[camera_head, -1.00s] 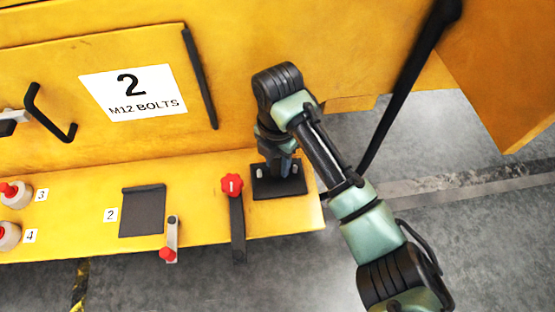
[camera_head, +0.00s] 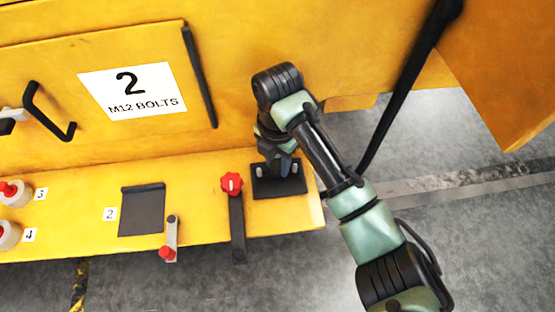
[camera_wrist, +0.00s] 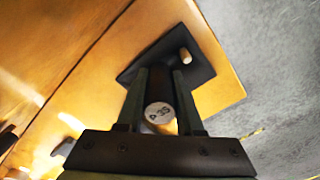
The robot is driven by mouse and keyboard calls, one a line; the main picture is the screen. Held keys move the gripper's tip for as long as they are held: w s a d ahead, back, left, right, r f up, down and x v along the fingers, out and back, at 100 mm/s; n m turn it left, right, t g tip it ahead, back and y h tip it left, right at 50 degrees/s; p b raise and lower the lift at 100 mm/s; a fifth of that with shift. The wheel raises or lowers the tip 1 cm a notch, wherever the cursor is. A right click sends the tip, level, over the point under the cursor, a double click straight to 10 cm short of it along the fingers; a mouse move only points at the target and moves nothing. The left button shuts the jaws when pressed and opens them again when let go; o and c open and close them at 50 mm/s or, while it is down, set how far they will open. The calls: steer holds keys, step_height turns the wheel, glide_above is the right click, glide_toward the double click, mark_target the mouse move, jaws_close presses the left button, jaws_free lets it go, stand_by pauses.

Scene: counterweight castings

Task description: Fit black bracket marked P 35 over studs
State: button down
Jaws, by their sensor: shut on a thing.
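The black bracket (camera_head: 281,189) has a flat plate and an upright post. The post's round pale end (camera_wrist: 159,113) reads P-35 in the wrist view. My gripper (camera_head: 283,172) is shut on the post, with one finger on each side; its fingers also show in the wrist view (camera_wrist: 158,78). The plate is at the right end of the yellow ledge. Two pale studs, left (camera_head: 261,171) and right (camera_head: 296,166), stand up above the plate on either side of the gripper. One stud (camera_wrist: 185,55) shows clearly in the wrist view. I cannot tell whether a gap remains under the plate.
A red star knob on a black bar (camera_head: 238,225) stands just left of the bracket. Further left are a red-tipped lever (camera_head: 171,235), a dark plate (camera_head: 142,210) and red-capped white containers (camera_head: 14,193). A yellow wall (camera_head: 80,60) rises behind. Grey floor lies right.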

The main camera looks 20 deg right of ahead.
steer(key=shift+f, duration=0.1)
steer(key=shift+c, duration=2.3)
jaws_free()
steer(key=shift+f, duration=0.1)
step_height(320, 180, up, 13)
steer(key=shift+f+p, duration=0.1)
steer(key=shift+p, duration=0.75)
step_height(320, 180, up, 8)
steer(key=p, duration=0.8)
